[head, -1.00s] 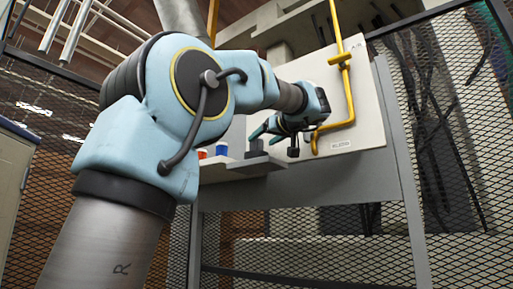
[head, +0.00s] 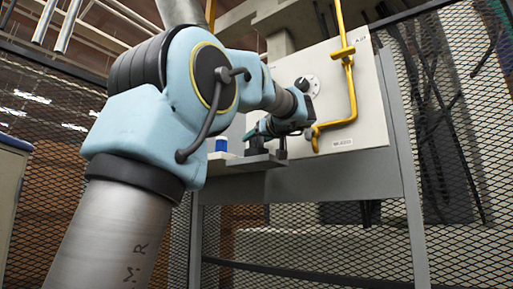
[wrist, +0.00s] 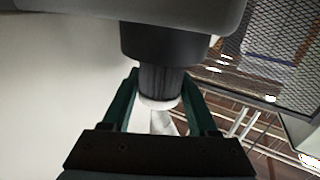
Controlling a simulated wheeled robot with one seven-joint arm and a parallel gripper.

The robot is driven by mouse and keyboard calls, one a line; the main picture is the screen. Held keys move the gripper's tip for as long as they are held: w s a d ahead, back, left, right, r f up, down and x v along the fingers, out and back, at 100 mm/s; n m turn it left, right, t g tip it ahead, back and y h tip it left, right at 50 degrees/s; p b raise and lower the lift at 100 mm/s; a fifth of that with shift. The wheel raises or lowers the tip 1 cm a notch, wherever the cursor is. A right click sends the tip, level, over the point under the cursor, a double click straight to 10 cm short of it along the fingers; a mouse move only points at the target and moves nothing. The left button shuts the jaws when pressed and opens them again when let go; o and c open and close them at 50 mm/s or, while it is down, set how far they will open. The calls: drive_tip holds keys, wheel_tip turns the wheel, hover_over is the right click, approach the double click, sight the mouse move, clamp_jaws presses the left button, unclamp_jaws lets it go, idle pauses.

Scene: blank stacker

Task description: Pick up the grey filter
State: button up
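The grey filter (wrist: 160,82) shows in the wrist view as a ribbed grey cylinder with a white rim, below a wider dark part. My gripper (wrist: 160,78) has its two green fingers on either side of it. The fingers look open, with narrow gaps beside the white rim; whether the tips touch the filter is unclear. In the head view my gripper (head: 257,132) is low over the dark holder (head: 256,162) on the shelf, and the filter is hard to make out there.
A blue-topped cup (head: 221,146) stands left of the holder. A pale panel (head: 350,105) with a yellow pipe (head: 351,95) rises close on the right. Mesh fencing (head: 460,230) surrounds the area. My arm hides part of the shelf.

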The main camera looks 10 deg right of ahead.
clamp_jaws()
drive_tip(key=shift+r, duration=0.1)
